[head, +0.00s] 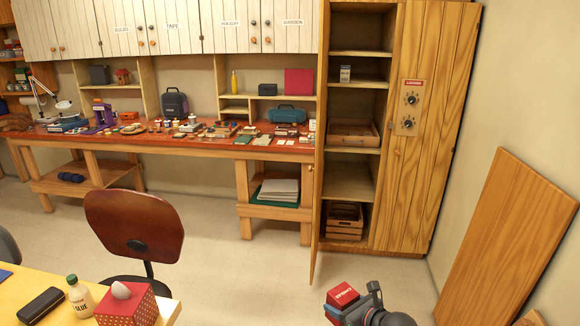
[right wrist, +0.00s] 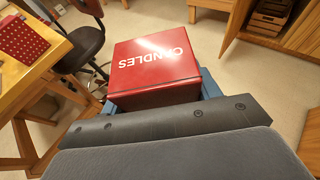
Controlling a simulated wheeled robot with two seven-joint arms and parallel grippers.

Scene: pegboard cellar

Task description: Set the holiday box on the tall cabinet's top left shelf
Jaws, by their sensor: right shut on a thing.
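A red box (head: 342,295) is at the bottom of the head view, in my right gripper (head: 352,308). In the right wrist view the red box (right wrist: 156,66) carries white lettering that reads CANDLES. The gripper's blue fingers show at its sides, shut on it. The tall cabinet (head: 425,170) stands at the back right, well beyond the box. Its left side is open, with several shelves; the top left compartment (head: 360,32) looks empty from here, its upper part cut off by the frame. No other holiday box can be made out. My left gripper is not in view.
A small white box (head: 345,73) and wooden crates (head: 353,133) occupy lower cabinet shelves. The cabinet's open left door (head: 318,190) juts forward. A wooden panel (head: 510,235) leans at right. A chair (head: 135,225) and yellow table (head: 30,290) are left. Floor before the cabinet is clear.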

